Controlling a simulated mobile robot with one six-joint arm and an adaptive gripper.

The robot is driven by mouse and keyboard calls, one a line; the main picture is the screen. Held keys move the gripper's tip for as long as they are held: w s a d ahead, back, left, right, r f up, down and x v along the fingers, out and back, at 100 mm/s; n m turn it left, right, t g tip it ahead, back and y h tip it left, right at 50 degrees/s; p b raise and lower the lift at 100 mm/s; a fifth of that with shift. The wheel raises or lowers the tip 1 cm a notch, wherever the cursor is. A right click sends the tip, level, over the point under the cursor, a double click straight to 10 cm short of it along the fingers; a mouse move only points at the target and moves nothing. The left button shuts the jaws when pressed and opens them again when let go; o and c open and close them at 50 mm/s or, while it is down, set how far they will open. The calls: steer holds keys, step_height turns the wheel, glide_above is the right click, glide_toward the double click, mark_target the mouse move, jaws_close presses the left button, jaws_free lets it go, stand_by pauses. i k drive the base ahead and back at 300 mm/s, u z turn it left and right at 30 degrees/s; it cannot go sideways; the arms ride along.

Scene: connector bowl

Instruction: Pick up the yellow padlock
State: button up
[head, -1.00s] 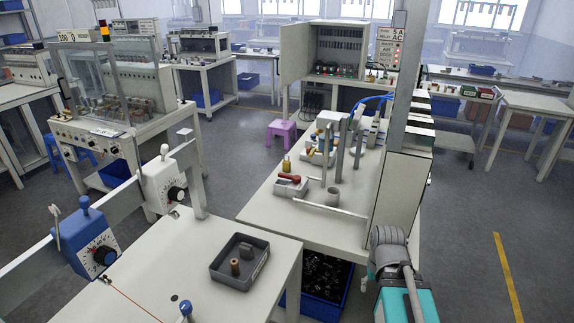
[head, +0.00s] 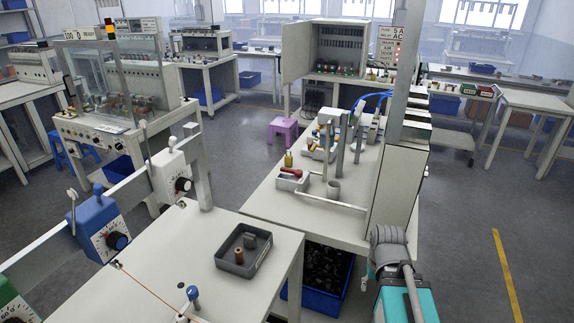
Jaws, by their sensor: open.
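A small yellow object (head: 288,160) stands on the white bench (head: 262,208) right of centre in the head view, behind a pale open box. It may be the yellow padlock, but it is too small to be sure. The pale open box (head: 291,181) has a red-handled thing in it. My arm shows at the lower right as a grey joint and a teal part, well in front of and right of the yellow object. My gripper is not in view.
A dark grey tray (head: 262,266) with small parts sits on the near table (head: 150,270). A rail with dial boxes (head: 104,232) crosses the left. A grey post and panel stand at the bench's right side. The floor at the right is clear, with a yellow line (head: 508,275).

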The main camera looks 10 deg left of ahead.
mark_target(288, 159)
steer(key=k, duration=1.2)
steer(key=z, duration=0.3)
steer(key=i, duration=1.75)
steer(key=z, duration=0.1)
